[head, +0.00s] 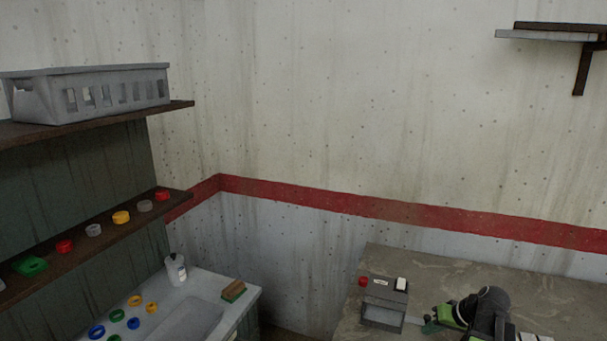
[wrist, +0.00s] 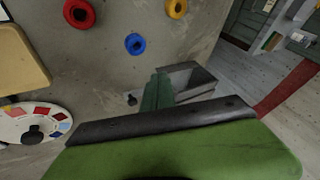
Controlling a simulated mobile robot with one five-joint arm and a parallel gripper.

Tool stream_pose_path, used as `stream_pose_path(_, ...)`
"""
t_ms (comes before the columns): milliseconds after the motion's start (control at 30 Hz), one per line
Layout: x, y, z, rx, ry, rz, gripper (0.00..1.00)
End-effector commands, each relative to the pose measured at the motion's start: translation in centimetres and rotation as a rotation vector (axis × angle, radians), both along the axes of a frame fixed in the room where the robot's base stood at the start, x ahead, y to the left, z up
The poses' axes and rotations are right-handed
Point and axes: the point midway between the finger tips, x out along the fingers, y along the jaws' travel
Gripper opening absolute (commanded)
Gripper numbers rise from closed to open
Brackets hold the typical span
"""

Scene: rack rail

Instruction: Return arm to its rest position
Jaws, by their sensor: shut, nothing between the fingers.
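My gripper (head: 430,327) shows at the lower right of the head view, low over the stone-look table (head: 545,292). My green and black arm is partly cut off by the bottom edge. In the wrist view my gripper (wrist: 158,92) shows as dark green fingers close together, shut and empty, beyond the green body and dark bar. A grey box (head: 383,311) stands left of the gripper on the table, apart from it in the head view.
On the table in the wrist view lie a red ring (wrist: 79,13), a yellow ring (wrist: 176,8), a blue ring (wrist: 134,43), a tan board (wrist: 22,60) and a white disc (wrist: 40,112). A sink counter (head: 248,292) and shelves with a grey crate (head: 105,72) stand left.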

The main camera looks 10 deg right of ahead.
Motion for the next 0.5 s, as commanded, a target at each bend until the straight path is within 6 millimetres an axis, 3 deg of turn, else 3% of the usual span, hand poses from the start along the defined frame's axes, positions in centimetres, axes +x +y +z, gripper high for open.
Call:
stream_pose_path(100, 3.7, 7.7, -0.4, -0.020, 0.024, 0.146, 0.00)
stream_pose_path(233, 6.3, 18.6, -1.3, -0.059, 0.086, 0.330, 0.00)
stream_pose_path(300, 6.6, 24.2, -1.8, -0.087, 0.131, 0.414, 0.00)
stream_pose_path(400, 6.1, 30.7, -2.5, -0.137, 0.196, 0.505, 0.00)
stream_pose_path(500, 4.8, 35.5, -3.1, -0.192, 0.259, 0.557, 0.00)
